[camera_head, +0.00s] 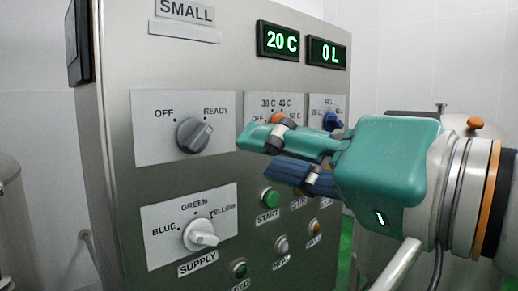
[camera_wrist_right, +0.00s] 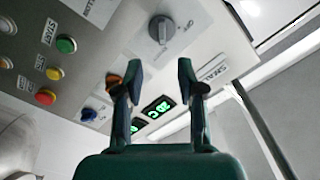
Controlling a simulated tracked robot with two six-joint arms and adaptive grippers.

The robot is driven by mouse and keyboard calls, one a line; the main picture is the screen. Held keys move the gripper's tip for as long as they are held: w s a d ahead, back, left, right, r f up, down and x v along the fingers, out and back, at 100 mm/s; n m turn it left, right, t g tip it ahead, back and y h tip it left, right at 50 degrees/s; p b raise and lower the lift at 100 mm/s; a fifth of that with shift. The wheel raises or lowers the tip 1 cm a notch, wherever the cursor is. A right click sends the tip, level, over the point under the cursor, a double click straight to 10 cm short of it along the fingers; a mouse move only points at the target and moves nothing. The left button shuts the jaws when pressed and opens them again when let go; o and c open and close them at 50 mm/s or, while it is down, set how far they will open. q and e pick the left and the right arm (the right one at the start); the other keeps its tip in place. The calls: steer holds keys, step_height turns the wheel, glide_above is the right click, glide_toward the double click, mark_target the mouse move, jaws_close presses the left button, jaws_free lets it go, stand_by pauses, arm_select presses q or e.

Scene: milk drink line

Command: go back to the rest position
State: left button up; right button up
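My right gripper (camera_head: 256,152) reaches in from the right in the head view, in front of the control panel (camera_head: 120,200). Its fingers are apart with nothing between them; the right wrist view (camera_wrist_right: 160,72) shows the same gap. The grey OFF/READY knob (camera_head: 193,135) is left of the fingertips, with a visible gap in the picture, and its pointer is toward READY. The orange temperature knob (camera_head: 278,118) is partly hidden behind the upper finger. I cannot tell whether that finger touches it. My left gripper is in neither view.
The displays read 20 C (camera_head: 282,42) and 0 L (camera_head: 327,52). A blue knob (camera_head: 332,121) sits above my gripper. The SUPPLY knob (camera_head: 201,235) and several buttons, including green START (camera_head: 270,197), are below. Metal vessels stand beside the panel. White wall is behind.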

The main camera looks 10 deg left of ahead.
steer(key=shift+s+d, duration=0.15)
steer(key=shift+d, duration=0.1)
